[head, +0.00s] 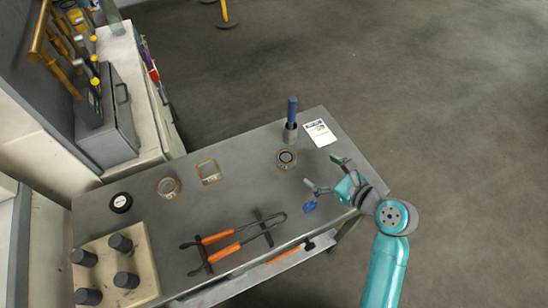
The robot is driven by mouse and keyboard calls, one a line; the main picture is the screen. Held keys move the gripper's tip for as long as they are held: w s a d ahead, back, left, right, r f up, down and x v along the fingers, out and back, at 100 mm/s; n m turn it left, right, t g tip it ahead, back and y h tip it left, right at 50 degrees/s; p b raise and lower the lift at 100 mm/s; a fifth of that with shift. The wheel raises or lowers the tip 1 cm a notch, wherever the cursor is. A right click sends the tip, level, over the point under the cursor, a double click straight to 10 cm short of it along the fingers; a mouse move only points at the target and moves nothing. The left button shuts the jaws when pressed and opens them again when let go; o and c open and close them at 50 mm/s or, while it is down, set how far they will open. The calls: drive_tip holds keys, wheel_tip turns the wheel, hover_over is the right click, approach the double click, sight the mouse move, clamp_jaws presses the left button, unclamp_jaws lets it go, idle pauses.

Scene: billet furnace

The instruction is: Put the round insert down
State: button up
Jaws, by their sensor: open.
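My gripper (322,172) is open over the right part of the grey table (240,190), with nothing seen between its fingers. A round dark piece with a ring-like rim (286,158), which looks like the round insert, sits on the table just up and left of the fingertips, apart from them. A round spot with a tan rim (168,187) and a square one with a tan rim (209,171) lie further left. A black disc with a pale centre (121,202) is near the left edge.
A blue-handled tool (292,113) stands upright in a holder beside a white card (320,132). A small blue object (309,206) lies below my gripper. Orange-handled tongs (225,238) rest on dark stands. A beige block (140,260) with several dark cylinders fills the lower left.

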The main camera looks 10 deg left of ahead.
sight(287, 158)
drive_tip(key=shift+s+a+f+m+g+y, duration=0.15)
drive_tip(key=shift+a+m+g+y, duration=0.1)
drive_tip(key=shift+a, duration=0.3)
drive_tip(key=shift+s+a+r+m+g+y, duration=0.15)
drive_tip(key=shift+a+m, duration=0.1)
drive_tip(key=shift+a, duration=0.25)
drive_tip(key=x, duration=0.4)
drive_tip(key=shift+w+a+f, duration=0.1)
drive_tip(key=shift+a+f, duration=0.1)
drive_tip(key=shift+a, duration=0.15)
drive_tip(key=shift+x, duration=3)
drive_tip(key=shift+r, duration=0.1)
clamp_jaws()
